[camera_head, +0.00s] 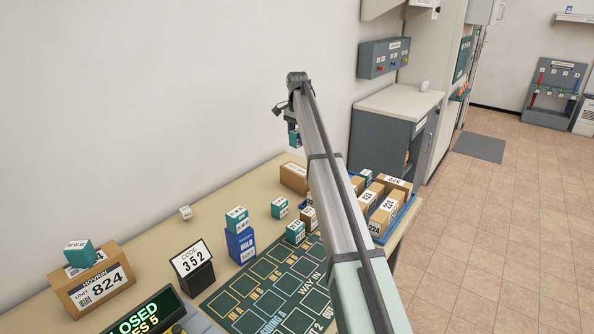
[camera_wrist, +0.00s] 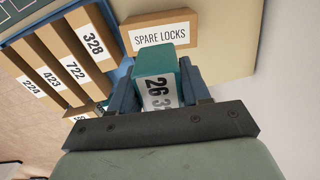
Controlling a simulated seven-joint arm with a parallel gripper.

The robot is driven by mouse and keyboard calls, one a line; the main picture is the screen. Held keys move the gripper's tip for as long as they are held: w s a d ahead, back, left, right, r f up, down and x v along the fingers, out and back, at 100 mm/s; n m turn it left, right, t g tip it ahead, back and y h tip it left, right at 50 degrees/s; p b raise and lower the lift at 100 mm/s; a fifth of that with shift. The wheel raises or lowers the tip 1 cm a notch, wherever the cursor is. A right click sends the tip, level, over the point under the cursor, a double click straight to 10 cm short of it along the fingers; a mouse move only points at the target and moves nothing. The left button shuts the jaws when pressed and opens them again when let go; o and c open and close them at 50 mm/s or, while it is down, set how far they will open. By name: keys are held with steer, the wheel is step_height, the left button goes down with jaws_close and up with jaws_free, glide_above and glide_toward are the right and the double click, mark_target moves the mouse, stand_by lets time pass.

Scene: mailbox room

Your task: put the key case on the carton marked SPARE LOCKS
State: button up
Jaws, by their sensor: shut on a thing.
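My gripper (camera_head: 292,126) is shut on the key case, a small teal block with a white number label (camera_head: 295,139). In the wrist view the key case (camera_wrist: 156,64) sits between the two dark blue fingers of my gripper (camera_wrist: 160,78), with part of its label showing "26 3". The brown carton marked SPARE LOCKS (camera_wrist: 159,35) lies just beyond the case in the wrist view. In the head view the carton (camera_head: 293,178) stands on the table near the wall, and the case hangs above it. The carton's right part is hidden behind my arm.
A blue tray (camera_head: 404,216) holds several numbered brown boxes (camera_head: 379,222) beside the carton. Teal blocks (camera_head: 279,208) stand nearby, one stacked on a blue box (camera_head: 240,246). A code sign (camera_head: 192,262) and the 824 carton (camera_head: 92,290) are at left.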

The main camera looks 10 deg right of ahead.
mark_target(297, 169)
steer(key=shift+r+n, duration=0.1)
steer(key=shift+n, duration=0.4)
steer(key=shift+f, duration=5.05)
steer(key=shift+f, duration=0.1)
steer(key=o, duration=1.1)
step_height(297, 169, up, 12)
steer(key=shift+r, duration=0.15)
